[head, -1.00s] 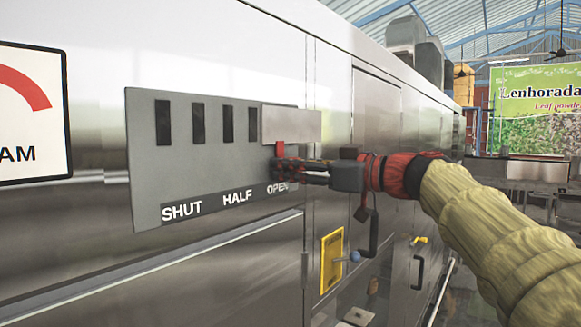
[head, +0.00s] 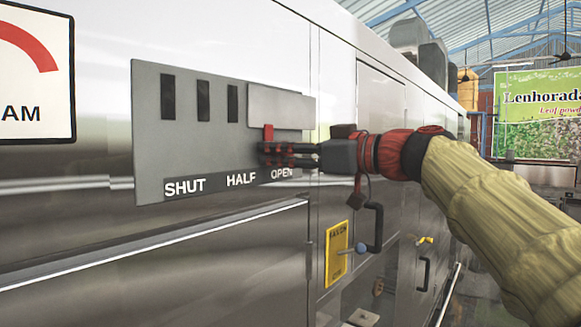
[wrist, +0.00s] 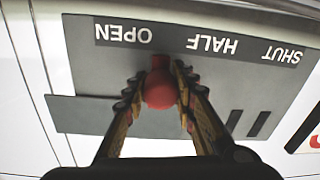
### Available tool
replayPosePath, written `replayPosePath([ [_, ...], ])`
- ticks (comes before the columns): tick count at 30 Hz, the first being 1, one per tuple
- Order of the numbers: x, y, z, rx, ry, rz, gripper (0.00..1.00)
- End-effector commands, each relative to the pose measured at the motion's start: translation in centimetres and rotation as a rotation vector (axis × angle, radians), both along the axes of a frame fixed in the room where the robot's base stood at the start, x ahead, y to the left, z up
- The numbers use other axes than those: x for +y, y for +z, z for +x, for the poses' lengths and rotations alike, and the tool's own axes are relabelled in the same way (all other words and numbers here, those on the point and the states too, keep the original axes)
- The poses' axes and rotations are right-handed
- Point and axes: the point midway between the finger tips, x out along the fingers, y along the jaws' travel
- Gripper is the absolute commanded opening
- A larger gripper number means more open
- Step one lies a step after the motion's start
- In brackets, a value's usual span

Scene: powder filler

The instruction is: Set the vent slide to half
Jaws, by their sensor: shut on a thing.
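The grey vent panel (head: 150,130) has dark slots and the labels SHUT, HALF and OPEN. The vent slide (head: 282,107) is a plain plate over the panel's right part, with three slots uncovered to its left. Its red tab (head: 268,132) stands above the gap between HALF and OPEN, nearer OPEN. My gripper (head: 265,153) reaches in from the right. In the wrist view, upside down, my gripper (wrist: 158,78) is shut on the red knob (wrist: 160,90), between OPEN and HALF. The slide plate (wrist: 82,115) shows there too.
A steel machine wall surrounds the panel. Below right are a yellow tag (head: 336,254) and a dark door handle (head: 375,228) with a blue knob (head: 361,248). A gauge sign (head: 35,75) is at the left. The space before the panel's left part is clear.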

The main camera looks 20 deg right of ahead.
Motion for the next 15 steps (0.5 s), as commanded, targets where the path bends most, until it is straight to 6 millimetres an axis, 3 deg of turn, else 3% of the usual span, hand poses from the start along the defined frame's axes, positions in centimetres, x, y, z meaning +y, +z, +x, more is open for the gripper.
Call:
replayPosePath([
  [9,4.1,-0.5,-2.9,-0.002,0.004,-0.001,0.00],
  [15,5.3,-0.2,-3.8,0.000,0.001,0.000,0.00],
])
